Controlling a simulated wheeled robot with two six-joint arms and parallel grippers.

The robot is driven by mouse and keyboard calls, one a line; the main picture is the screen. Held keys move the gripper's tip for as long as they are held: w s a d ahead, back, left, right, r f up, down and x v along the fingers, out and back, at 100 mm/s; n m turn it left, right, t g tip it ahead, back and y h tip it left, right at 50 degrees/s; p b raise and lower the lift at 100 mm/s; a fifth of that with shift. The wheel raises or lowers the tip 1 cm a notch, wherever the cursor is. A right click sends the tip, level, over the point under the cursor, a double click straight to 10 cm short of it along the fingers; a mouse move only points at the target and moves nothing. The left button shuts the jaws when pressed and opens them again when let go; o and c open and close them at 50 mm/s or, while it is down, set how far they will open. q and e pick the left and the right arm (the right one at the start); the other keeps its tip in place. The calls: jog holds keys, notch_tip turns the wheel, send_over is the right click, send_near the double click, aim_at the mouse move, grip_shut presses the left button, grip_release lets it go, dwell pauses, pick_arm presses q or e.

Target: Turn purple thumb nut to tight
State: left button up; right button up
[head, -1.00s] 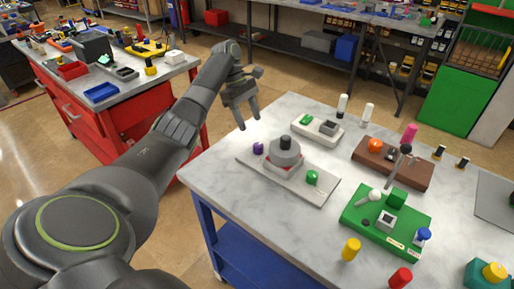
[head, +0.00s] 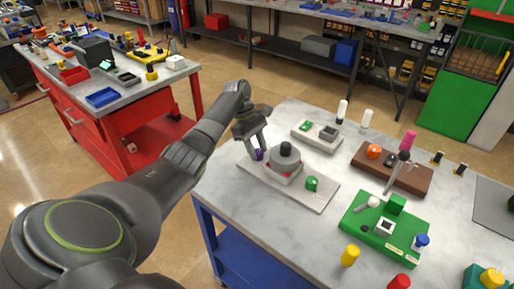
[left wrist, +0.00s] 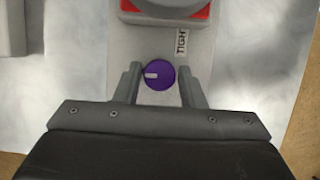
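The purple thumb nut (left wrist: 165,82) sits on a grey base plate (left wrist: 190,60). It carries a short white mark toward its left side. A "TIGHT" label (left wrist: 181,42) is on the plate to its upper right. In the left wrist view my left gripper (left wrist: 160,82) has one finger on each side of the nut, with a slim gap on both sides. In the head view the left gripper (head: 258,152) is down at the purple nut (head: 259,155), partly covering it. The grey round pump body (head: 284,160) stands right of the nut. My right gripper is not in view.
A green knob (head: 312,183) is at the plate's right end. A light block (head: 317,137), a brown block (head: 392,170) and a green board (head: 385,225) stand on the marble table. The table front left of the yellow peg (head: 350,255) is clear.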

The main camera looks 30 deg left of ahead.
pick_arm(q)
jog(key=c, duration=0.6)
